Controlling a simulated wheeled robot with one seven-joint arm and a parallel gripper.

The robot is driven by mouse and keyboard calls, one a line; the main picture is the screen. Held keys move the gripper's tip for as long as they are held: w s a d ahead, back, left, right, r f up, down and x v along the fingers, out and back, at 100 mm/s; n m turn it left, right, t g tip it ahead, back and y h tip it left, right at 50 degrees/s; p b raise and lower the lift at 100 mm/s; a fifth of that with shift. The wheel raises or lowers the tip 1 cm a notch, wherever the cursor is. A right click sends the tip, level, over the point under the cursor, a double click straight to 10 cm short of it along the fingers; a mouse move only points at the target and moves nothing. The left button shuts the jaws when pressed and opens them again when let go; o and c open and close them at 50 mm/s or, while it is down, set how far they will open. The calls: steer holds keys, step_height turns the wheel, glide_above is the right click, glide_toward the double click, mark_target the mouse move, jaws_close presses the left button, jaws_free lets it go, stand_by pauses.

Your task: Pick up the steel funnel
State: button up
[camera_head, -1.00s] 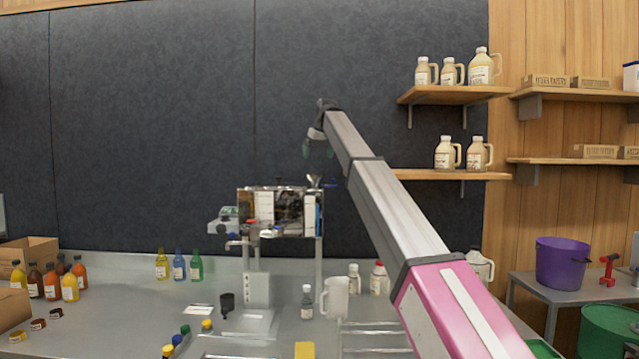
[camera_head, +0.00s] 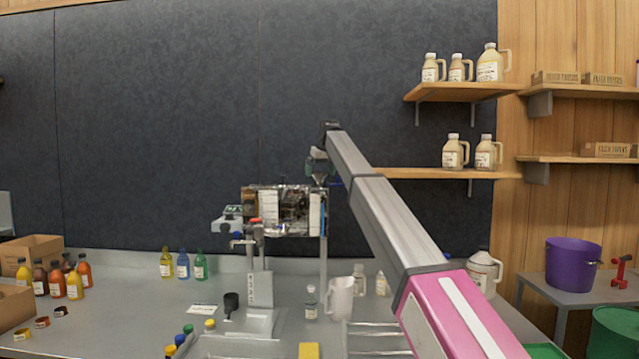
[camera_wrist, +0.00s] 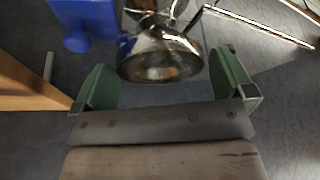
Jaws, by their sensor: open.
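The steel funnel (camera_wrist: 160,54) is a shiny metal cone in the wrist view, its wide mouth toward the camera. It lies between the two green fingers of my gripper (camera_wrist: 163,78), near their tips, with visible gaps on both sides. My gripper is open and not closed on it. In the head view my gripper (camera_head: 318,164) is at the upper right corner of the evaporator unit (camera_head: 285,208), at the top of a metal post. The funnel there is small and mostly hidden by the gripper.
A blue part (camera_wrist: 82,22) sits close to the left finger in the wrist view. Thin metal rods (camera_wrist: 262,27) run at upper right. Wall shelves (camera_head: 440,173) are to the right.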

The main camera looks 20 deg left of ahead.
steer(key=shift+x, duration=1.2)
steer(key=c, duration=0.7)
steer(key=shift+r, duration=0.1)
